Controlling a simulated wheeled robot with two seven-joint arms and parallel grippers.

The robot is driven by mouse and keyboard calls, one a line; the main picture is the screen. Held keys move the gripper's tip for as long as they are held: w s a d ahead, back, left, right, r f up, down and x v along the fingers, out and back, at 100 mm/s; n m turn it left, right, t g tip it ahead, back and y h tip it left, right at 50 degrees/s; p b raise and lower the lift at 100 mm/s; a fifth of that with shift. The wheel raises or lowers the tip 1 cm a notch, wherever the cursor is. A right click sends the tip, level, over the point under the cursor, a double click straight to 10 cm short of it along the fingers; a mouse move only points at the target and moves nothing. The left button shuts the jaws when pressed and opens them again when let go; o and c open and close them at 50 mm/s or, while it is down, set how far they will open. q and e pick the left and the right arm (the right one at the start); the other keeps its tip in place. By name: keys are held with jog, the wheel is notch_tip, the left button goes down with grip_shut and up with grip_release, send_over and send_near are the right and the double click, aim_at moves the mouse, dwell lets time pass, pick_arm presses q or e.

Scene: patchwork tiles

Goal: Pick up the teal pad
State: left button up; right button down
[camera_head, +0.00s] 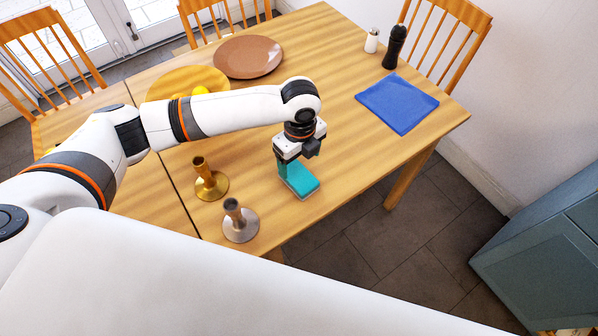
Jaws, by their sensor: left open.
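The teal pad (303,181) lies on the wooden table (345,150) near its front edge. It looks like a small flat block with a paler lower rim. My left gripper (291,163) points down right above the pad's far end. Its jaws are open, and a teal patch shows by the fingers. I cannot tell whether the fingers touch the pad. My right gripper does not show.
A gold candlestick (211,184) and a silver candlestick (240,224) stand left of the pad. A blue cloth (397,103), a pepper mill (394,47), a white shaker (371,41), a brown plate (248,57) and a yellow plate (165,84) lie farther back. Chairs surround the table.

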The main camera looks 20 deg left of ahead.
aim_at(300, 178)
pick_arm(q)
notch_tip(300, 178, down, 2)
jog(key=shift+f, duration=0.5)
jog(key=f, duration=0.2)
jog(key=f+p, duration=0.1)
jog(key=f, duration=0.1)
jog(key=shift+s+d+f, duration=0.1)
jog(key=shift+s+d, duration=0.05)
jog(key=shift+s, duration=0.1)
jog(key=shift+f, duration=0.5)
jog(key=c, duration=1.1)
notch_tip(300, 178, up, 10)
jog(key=shift+w+f+b, duration=0.1)
jog(key=shift+f+b, duration=0.15)
jog(key=shift+b, duration=0.05)
jog(key=shift+r, duration=0.3)
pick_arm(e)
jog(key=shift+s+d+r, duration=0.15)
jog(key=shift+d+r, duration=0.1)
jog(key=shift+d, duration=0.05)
